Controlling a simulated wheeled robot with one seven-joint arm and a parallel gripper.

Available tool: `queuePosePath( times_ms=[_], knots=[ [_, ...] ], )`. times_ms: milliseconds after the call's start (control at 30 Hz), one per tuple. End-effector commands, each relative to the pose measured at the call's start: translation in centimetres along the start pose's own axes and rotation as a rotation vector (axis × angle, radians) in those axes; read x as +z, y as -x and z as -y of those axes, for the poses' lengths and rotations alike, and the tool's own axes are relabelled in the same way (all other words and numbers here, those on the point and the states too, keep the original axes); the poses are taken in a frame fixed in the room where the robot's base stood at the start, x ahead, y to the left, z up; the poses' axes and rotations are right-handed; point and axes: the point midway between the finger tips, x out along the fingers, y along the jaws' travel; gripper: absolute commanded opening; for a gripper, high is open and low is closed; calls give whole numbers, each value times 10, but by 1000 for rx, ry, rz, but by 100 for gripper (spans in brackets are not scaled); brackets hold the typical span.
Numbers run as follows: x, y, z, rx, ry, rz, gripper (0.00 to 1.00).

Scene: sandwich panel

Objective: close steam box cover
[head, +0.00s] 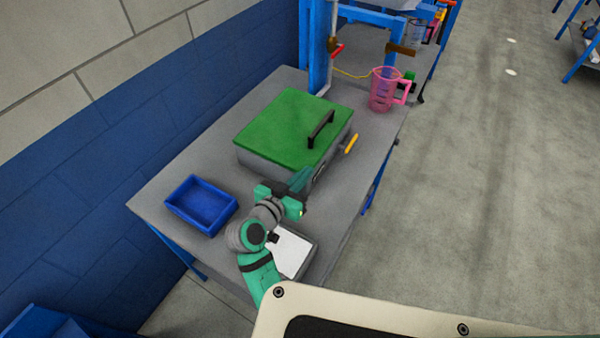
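The steam box (303,178) stands on the grey table, with grey sides and a green cover (287,126) on top. The cover lies over the box and looks flat; I cannot tell whether it is fully seated. A dark bar handle (321,129) sits on the cover's right side. My gripper (300,180) is in front of the near side of the box, below the handle and apart from it. Its fingers are small and partly blend with the box, so I cannot tell whether they are open or shut.
A blue tray (176,203) is on the table at the left, and a white-topped item (291,252) lies near my arm. A pink jug (383,91) stands behind the box near the table's right edge. A yellow object (351,144) is at the box's right.

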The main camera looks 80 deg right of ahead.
Motion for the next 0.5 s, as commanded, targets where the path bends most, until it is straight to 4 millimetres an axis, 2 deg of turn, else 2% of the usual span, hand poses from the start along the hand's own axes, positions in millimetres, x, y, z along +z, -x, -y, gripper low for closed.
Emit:
queuePosePath(
  times_ms=[33,267,500],
  knots=[
    [10,-2,0,4,11,20,0],
    [12,-3,0,4,14,24,0],
    [0,0,-1,2,11,21,0]
  ],
)
